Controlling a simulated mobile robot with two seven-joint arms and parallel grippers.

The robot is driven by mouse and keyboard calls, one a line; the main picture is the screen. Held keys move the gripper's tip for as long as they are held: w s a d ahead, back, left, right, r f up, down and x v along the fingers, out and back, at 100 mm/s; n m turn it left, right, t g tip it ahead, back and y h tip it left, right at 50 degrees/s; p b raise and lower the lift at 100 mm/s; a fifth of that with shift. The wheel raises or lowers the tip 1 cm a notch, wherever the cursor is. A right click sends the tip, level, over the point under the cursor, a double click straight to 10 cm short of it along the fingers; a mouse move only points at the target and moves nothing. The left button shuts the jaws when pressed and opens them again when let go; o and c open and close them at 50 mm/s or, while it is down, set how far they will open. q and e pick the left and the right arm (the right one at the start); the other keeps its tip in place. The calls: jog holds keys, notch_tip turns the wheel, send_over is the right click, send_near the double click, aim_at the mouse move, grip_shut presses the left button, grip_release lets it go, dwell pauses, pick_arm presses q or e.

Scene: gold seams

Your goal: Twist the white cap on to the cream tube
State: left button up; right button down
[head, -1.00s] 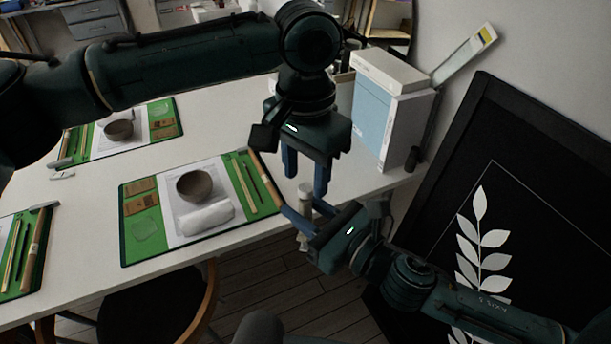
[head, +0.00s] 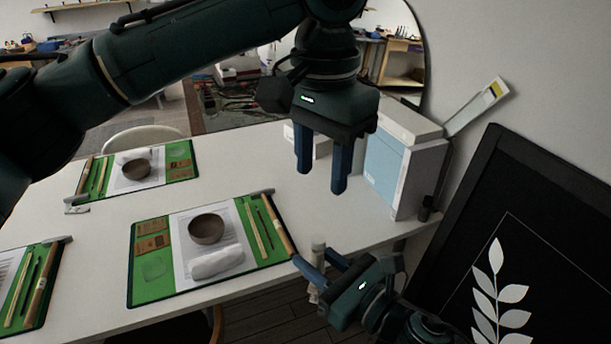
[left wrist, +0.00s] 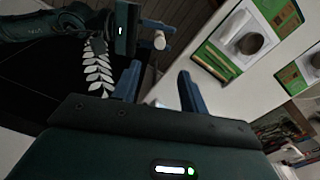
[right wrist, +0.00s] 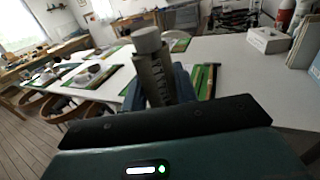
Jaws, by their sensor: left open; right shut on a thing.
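The cream tube (head: 314,272) stands roughly upright in my right gripper (head: 313,262), beyond the table's front edge. The right gripper is shut on it. The cap also shows as a light top in the head view (head: 318,245). I cannot tell how tightly it sits. My left gripper (head: 322,182) is open and empty, above the cap and apart from it. In the left wrist view the cap (left wrist: 160,40) is beyond the open fingers.
The white table (head: 330,215) holds green mats with bowls and tools; the nearest mat (head: 155,285) lies left of the tube. A blue and white box (head: 395,165) stands at the table's right end. A black framed panel (head: 560,230) leans at the right.

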pick_arm(q)
jog(key=shift+f, duration=0.15)
jog(key=w+d+f+h, duration=0.1)
jog(key=d+f+h, duration=0.5)
jog(key=f+h, duration=0.3)
jog(key=w+a+f+n+t, duration=0.2)
jog(key=a+f+n+t, duration=0.15)
jog(key=a+f, duration=0.25)
jog(key=w+a+f+n+t, duration=0.2)
jog(key=w+a+f+t, duration=0.1)
jog(key=a+f+t, duration=0.2)
jog(key=s+a+f+n+t+y, duration=0.1)
jog(key=s+a+f+y, duration=0.1)
jog(key=s+a+f, duration=0.5)
jog(key=s+a+f+t+y, duration=0.1)
jog(key=s+a+f+y, duration=0.2)
jog(key=s+a+f, duration=0.4)
jog(key=shift+s+a+f+n+y, duration=0.35)
jog(key=shift+s+f, duration=1.4)
jog(key=shift+f, duration=1.3)
